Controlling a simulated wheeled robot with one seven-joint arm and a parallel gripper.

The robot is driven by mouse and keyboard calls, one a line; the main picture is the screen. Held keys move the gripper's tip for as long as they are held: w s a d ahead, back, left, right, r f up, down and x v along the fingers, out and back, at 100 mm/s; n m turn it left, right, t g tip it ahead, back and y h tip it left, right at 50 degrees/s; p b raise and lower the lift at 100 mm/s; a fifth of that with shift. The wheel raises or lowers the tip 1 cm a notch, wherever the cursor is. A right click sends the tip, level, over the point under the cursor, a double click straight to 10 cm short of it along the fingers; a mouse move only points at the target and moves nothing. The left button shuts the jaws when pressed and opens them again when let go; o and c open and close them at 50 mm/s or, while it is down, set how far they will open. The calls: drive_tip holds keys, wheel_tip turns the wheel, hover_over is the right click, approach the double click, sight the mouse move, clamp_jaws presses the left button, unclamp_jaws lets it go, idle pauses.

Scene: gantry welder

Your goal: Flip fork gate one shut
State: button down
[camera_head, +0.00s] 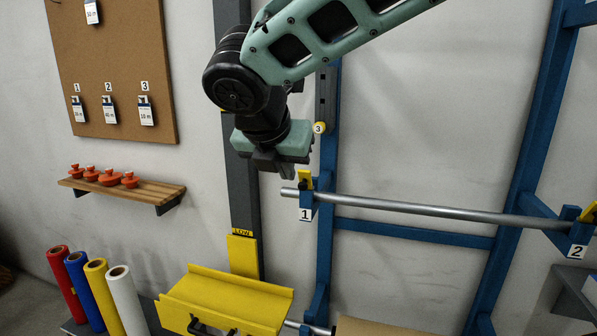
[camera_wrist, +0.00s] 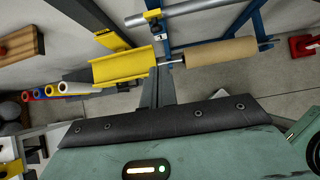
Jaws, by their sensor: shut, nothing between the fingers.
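Fork gate one is the small yellow piece (camera_head: 305,180) above the white label 1 (camera_head: 305,214), at the left end of the silver bar (camera_head: 420,208). It stands up beside the bar; I cannot tell whether it is closed over it. In the wrist view a yellow gate piece (camera_wrist: 153,15) shows at the top by the bar. My gripper (camera_head: 277,172) is shut and empty, pointing down just left of the gate and close to the bar's end, apparently apart from both. Its dark fingers (camera_wrist: 160,88) also show in the wrist view.
A blue frame (camera_head: 326,150) carries the bar; fork two, with label 2 (camera_head: 577,252), holds its right end. A yellow cradle (camera_head: 225,298) stands below on a dark post (camera_head: 243,200). A brown roll (camera_wrist: 220,51) lies below the bar. Coloured rolls (camera_head: 90,285) stand at left.

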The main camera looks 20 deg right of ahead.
sight(303, 181)
drive_tip(key=w+d+f+p, duration=0.1)
drive_tip(key=w+d+f, duration=0.1)
drive_tip(key=w, duration=0.1)
drive_tip(key=w+d+f+p, duration=0.1)
drive_tip(key=w+d+f, duration=0.1)
drive_tip(key=shift+w+f+p, duration=0.1)
drive_tip(key=shift+w+p, duration=0.1)
drive_tip(key=shift+p, duration=0.15)
drive_tip(key=shift+w+d, duration=0.45)
drive_tip(key=shift+w, duration=0.15)
drive_tip(key=shift+r+p, duration=0.2)
drive_tip(key=shift+p, duration=0.15)
drive_tip(key=shift+r+p, duration=0.15)
drive_tip(key=shift+p, duration=0.15)
drive_tip(key=shift+w+d+g+p, duration=0.1)
drive_tip(key=shift+g+p, duration=0.2)
drive_tip(key=shift+p, duration=0.05)
